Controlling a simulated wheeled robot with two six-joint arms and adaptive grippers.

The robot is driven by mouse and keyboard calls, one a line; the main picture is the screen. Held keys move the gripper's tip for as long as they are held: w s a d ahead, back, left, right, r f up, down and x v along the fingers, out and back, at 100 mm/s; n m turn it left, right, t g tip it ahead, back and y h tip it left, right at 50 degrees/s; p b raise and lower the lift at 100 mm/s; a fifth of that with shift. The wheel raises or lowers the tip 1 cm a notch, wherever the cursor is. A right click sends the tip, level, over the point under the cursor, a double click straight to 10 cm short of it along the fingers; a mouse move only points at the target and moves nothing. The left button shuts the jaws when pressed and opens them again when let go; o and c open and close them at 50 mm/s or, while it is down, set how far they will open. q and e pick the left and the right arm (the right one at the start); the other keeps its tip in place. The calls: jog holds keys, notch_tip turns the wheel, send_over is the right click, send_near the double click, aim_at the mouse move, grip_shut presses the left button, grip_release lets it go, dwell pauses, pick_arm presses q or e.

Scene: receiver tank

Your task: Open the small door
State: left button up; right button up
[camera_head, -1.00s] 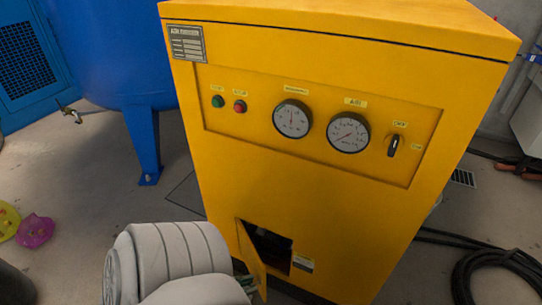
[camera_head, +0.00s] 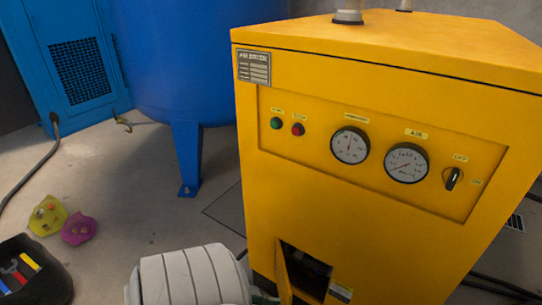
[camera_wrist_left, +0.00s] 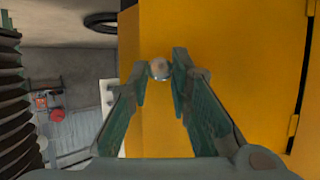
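The yellow cabinet (camera_head: 340,215) has a small door (camera_head: 283,275) low on its front. In the head view the door stands ajar, swung out to the left of a dark opening (camera_head: 308,268). In the left wrist view the yellow door face (camera_wrist_left: 220,75) carries a small round metal knob (camera_wrist_left: 160,69). In the head view my pale left arm hides most of that gripper and the lower part of the door. My right gripper is not in view.
A blue tank (camera_head: 195,65) on legs stands behind and left of the cabinet. Yellow and purple lumps (camera_head: 78,230) and a dark tool container (camera_head: 35,275) lie on the floor at left.

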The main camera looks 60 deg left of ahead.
pick_arm(q)
jog(key=o, duration=0.5)
jog(key=shift+c, duration=0.2)
jog(key=v, duration=1.2)
